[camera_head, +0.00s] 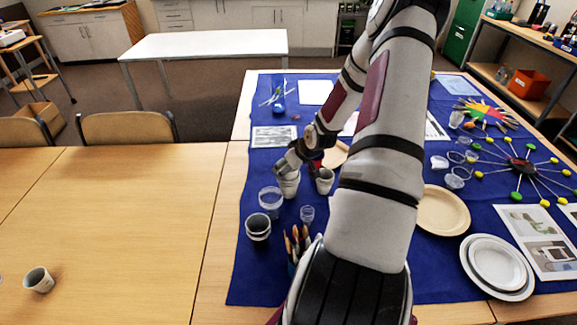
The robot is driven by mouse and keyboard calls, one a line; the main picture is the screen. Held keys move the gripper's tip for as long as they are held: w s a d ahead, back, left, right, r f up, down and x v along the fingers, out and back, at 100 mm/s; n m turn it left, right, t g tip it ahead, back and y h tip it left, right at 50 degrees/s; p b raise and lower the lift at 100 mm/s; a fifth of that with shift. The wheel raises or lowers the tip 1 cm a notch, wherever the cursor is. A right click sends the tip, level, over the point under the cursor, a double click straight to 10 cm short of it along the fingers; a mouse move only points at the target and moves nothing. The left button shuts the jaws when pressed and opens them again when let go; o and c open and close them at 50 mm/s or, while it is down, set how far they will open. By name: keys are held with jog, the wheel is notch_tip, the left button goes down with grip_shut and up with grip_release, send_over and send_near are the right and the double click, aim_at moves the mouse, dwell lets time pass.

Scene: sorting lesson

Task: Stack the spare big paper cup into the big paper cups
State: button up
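My gripper (301,167) points down over the blue cloth, at two pale paper cups. One paper cup (290,187) is directly below its left part, with its rim partly hidden. The other paper cup (325,182) stands just right of it. Whether the fingers touch or grip either cup is too small to tell. A paper cup group with dark insides (258,229) stands nearer on the cloth and looks stacked. Another single paper cup (39,281) is at the far left on the bare wooden table. I cannot tell which cup is the spare one.
Clear plastic cups (270,199) (307,215) stand between the paper cups, near a holder with brushes (298,243). Paper plates (497,263) lie at the right. My arm hides the cloth's middle. The left wooden table (120,220) is mostly clear.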

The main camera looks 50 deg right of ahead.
jog(key=shift+o, duration=1.1)
jog(key=shift+r, duration=0.1)
